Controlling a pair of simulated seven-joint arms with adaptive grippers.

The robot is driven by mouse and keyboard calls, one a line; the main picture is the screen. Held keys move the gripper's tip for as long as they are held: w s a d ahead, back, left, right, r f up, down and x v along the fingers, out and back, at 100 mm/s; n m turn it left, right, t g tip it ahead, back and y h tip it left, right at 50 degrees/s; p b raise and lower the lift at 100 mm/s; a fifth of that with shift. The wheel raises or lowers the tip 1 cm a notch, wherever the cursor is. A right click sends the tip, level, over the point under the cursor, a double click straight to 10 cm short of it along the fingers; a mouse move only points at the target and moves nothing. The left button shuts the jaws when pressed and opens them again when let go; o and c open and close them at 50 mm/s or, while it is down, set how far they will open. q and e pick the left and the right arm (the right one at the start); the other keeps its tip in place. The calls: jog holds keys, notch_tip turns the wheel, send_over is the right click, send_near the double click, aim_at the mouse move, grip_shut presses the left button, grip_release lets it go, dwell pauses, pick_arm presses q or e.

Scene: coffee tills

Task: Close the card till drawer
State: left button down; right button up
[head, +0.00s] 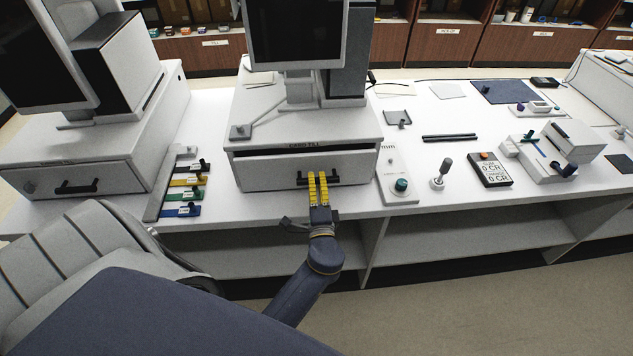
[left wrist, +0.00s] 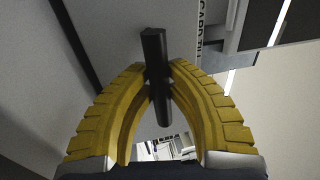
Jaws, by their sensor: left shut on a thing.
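The card till (head: 310,130) stands in the middle of the counter, with a screen on top. Its drawer (head: 270,172) is slightly open, with a dark gap along the top under the label. The drawer has a black bar handle (head: 334,177), which also shows in the left wrist view (left wrist: 155,55). My left gripper (head: 318,178) reaches the drawer front from below, its yellow fingers at the handle. In the left wrist view the fingers (left wrist: 160,85) are shut on the handle from both sides. My right gripper is not in view.
Another till (head: 75,160) stands at the left, with coloured tabs (head: 187,180) beside it. Right of the card till are a panel with a green knob (head: 401,185), a small lever (head: 441,170) and a card reader (head: 491,170). Open shelves lie under the counter.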

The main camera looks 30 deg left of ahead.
pick_arm(q)
jog(key=x, duration=0.2)
jog(key=shift+w+a+f, duration=0.2)
jog(key=shift+w, duration=0.1)
jog(key=shift+f, duration=0.1)
jog(key=c, duration=1.3)
grip_release()
jog(key=shift+s, duration=0.1)
jog(key=shift+d, duration=0.1)
jog(key=v, duration=1.1)
jog(key=shift+s+d, duration=0.3)
